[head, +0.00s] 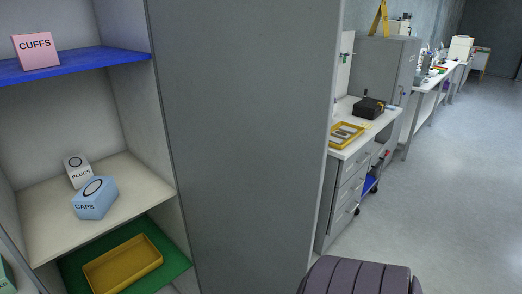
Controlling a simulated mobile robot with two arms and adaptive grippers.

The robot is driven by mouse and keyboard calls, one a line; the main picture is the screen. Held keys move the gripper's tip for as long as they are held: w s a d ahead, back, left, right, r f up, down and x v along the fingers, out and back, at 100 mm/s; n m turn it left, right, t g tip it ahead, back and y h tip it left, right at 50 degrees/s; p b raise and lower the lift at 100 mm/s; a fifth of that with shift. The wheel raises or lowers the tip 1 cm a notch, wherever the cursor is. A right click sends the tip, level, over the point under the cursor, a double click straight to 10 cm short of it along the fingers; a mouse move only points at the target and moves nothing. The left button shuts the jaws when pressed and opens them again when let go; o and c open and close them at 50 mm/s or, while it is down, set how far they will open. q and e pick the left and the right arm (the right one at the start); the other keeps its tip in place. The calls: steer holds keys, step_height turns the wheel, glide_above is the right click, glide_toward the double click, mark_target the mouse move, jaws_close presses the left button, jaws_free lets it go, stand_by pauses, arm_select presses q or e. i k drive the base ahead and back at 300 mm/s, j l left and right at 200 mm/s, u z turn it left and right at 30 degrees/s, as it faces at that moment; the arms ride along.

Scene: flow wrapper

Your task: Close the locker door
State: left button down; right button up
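The locker (120,110) stands open at the left, with its inside and shelves in plain view. A large plain grey panel (250,130) fills the middle of the head view, adjoining the locker's right front edge. It looks like the locker door swung open, though I see no handle or hinge on it. Its lower end runs out of the picture. Neither of my grippers is in view.
A pink CUFFS box (36,51) sits on the blue shelf (90,62). PLUG (78,172) and CAPS (95,198) boxes sit below, above a yellow tray (123,264). A workbench (350,150) stands beyond the panel. Floor (440,220) at right is clear.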

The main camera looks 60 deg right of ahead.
mark_target(248, 87)
steer(key=k+l+u, duration=0.2)
steer(key=k+l, duration=0.45)
steer(key=k, duration=0.2)
steer(key=l+u, duration=0.1)
steer(key=l, duration=0.45)
steer(key=k+l, duration=0.15)
steer(key=l, duration=0.35)
steer(key=l+u, duration=0.15)
steer(key=l, duration=0.4)
steer(key=i+l, duration=0.1)
steer(key=l, duration=0.2)
steer(key=i+l, duration=0.1)
steer(key=l, duration=0.2)
steer(key=i+l, duration=0.1)
steer(key=l, duration=0.2)
steer(key=u, duration=0.05)
